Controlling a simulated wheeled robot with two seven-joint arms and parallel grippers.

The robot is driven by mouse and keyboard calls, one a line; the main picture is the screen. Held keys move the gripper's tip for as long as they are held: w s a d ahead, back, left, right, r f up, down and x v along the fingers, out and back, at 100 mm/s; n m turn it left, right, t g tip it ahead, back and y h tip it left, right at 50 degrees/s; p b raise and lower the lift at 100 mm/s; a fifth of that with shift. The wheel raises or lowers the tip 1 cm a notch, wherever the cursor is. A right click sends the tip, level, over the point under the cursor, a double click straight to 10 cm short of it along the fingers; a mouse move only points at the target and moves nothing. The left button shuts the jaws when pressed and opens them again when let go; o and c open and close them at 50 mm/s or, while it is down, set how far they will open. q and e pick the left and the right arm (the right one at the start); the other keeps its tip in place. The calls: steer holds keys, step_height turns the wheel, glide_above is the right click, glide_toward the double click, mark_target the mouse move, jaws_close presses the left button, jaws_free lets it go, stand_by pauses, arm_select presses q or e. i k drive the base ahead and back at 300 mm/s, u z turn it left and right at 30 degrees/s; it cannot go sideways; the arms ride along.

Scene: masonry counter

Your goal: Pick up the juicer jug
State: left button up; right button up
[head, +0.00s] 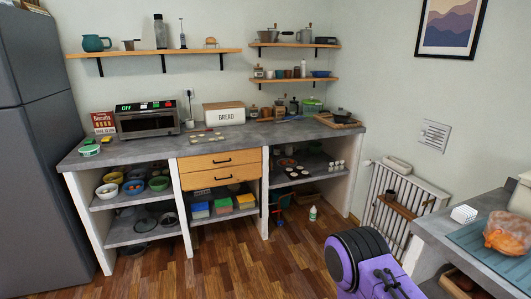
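I cannot make out for certain which thing is the juicer jug. A tall, clear, bottle-like vessel with a dark top (161,31) stands upright on the upper left wall shelf (200,52). A teal pot with a handle (96,43) stands at that shelf's left end. Grey metal vessels (303,34) stand on the top right shelf, too small to tell apart. A purple and black part of my arm shows at the bottom right, but neither gripper's fingers are in the picture.
The grey counter (160,147) holds a toaster oven (148,118), a bread box (224,113) and a green-lidded pot (312,106). Open shelves below hold bowls. A side counter (448,232) with a food bag (508,232) stands at right. The wooden floor (225,270) before the counter is clear.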

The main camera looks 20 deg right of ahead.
mark_target(509, 233)
steer(key=z, duration=0.5)
steer(key=i, duration=0.95)
steer(key=z, duration=0.85)
